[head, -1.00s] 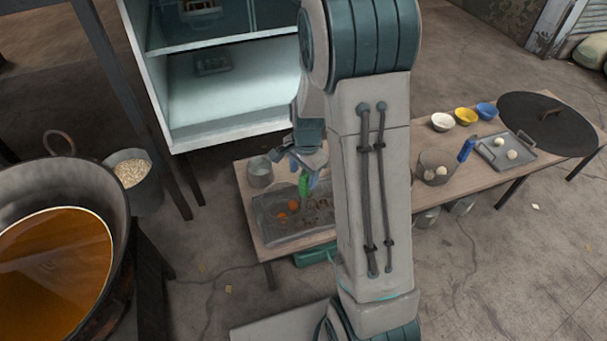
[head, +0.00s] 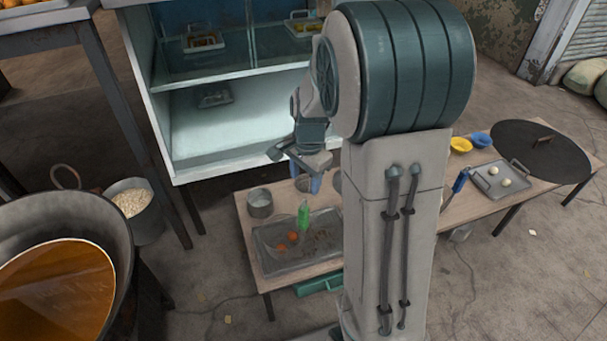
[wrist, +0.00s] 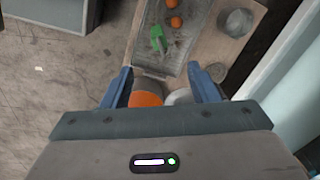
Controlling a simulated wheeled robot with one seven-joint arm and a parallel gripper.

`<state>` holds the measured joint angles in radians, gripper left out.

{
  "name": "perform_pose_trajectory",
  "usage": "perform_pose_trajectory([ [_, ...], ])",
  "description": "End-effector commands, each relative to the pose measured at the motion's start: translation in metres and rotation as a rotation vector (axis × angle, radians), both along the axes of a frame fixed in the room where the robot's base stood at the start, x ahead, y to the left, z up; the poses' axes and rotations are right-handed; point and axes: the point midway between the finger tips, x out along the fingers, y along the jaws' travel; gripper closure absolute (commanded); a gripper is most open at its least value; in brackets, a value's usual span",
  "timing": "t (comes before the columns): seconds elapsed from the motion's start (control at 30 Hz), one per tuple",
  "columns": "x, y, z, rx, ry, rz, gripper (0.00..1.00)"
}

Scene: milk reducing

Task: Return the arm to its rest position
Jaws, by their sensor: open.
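My gripper (head: 306,172) is raised above the low table (head: 268,280), in front of the open white cabinet. In the wrist view my gripper (wrist: 168,90) has its two blue fingers spread apart, with nothing held between them. A green-handled tool (head: 303,216) stands tilted in the grey tray (head: 270,262) below, apart from the fingers. It also shows in the wrist view (wrist: 158,40). My upper arm hides the middle of the table in the head view.
Orange pieces (head: 293,237) lie in the tray, and a metal pot (head: 260,203) stands behind it. The white cabinet (head: 165,135) is close behind my gripper. A large pan of amber liquid (head: 60,285) is at left.

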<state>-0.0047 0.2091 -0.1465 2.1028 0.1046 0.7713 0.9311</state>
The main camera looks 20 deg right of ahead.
Motion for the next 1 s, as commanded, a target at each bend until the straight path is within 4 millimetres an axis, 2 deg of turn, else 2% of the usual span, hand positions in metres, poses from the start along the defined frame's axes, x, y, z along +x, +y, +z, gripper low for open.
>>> perform_pose_trajectory([
  [0.2, 0.000, 0.000, 0.002, 0.000, -0.001, 0.003, 0.46],
  [0.27, -0.003, 0.001, 0.010, 0.000, -0.006, 0.018, 0.46],
  [0.33, -0.009, 0.004, 0.027, -0.002, -0.015, 0.059, 0.46],
  [0.47, -0.031, 0.013, 0.083, -0.012, -0.048, 0.209, 0.46],
  [0.6, -0.065, 0.025, 0.146, -0.039, -0.089, 0.427, 0.46],
  [0.7, -0.090, 0.031, 0.186, -0.066, -0.116, 0.581, 0.46],
  [0.9, -0.138, 0.041, 0.251, -0.137, -0.159, 0.873, 0.46],
  [1.0, -0.156, 0.043, 0.270, -0.171, -0.171, 0.983, 0.46],
])
